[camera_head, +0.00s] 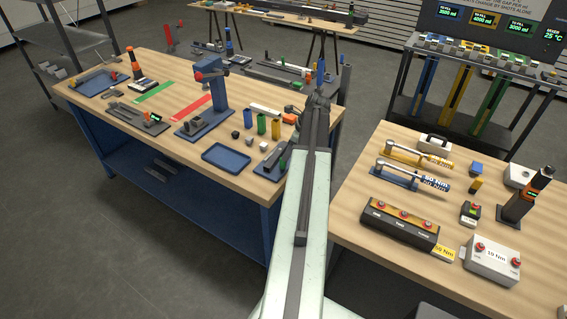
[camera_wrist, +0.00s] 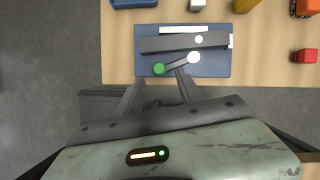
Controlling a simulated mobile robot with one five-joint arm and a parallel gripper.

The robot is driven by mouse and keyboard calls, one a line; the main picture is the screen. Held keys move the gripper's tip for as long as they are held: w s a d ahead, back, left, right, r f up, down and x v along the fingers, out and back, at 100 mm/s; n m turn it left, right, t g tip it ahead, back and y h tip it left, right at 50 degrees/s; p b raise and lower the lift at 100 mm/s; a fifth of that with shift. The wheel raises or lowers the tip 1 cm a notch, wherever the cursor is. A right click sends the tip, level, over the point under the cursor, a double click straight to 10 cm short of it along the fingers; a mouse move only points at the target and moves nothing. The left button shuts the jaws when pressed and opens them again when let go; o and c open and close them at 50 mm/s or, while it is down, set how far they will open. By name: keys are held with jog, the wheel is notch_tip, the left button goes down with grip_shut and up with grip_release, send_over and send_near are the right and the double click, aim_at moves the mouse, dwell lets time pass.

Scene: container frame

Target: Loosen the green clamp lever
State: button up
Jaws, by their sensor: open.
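The green clamp lever has a round green knob (camera_wrist: 158,69) at the end of a short dark arm (camera_wrist: 178,64), which runs to a pale round pivot. It sits on a blue base plate (camera_wrist: 216,68) with a long dark bar across it. In the head view the clamp's green knob (camera_head: 283,163) shows at the near right corner of the blue-framed workbench. My gripper (camera_wrist: 160,76) is open in the wrist view, its two dark fingers either side of the knob's near side. I cannot tell its height above the plate or whether a finger touches the lever.
A blue tray (camera_head: 227,157) lies left of the clamp. Coloured blocks, including a green one (camera_head: 261,124), stand behind it. A red block (camera_wrist: 305,56) is right of the plate in the wrist view. A second table (camera_head: 400,150) with torque tools stands on the right.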

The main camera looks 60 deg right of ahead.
aim_at(283, 162)
jog(key=b+x, duration=0.6)
jog(key=x, duration=0.1)
jog(key=shift+f, duration=0.15)
grip_shut()
dwell(1.1)
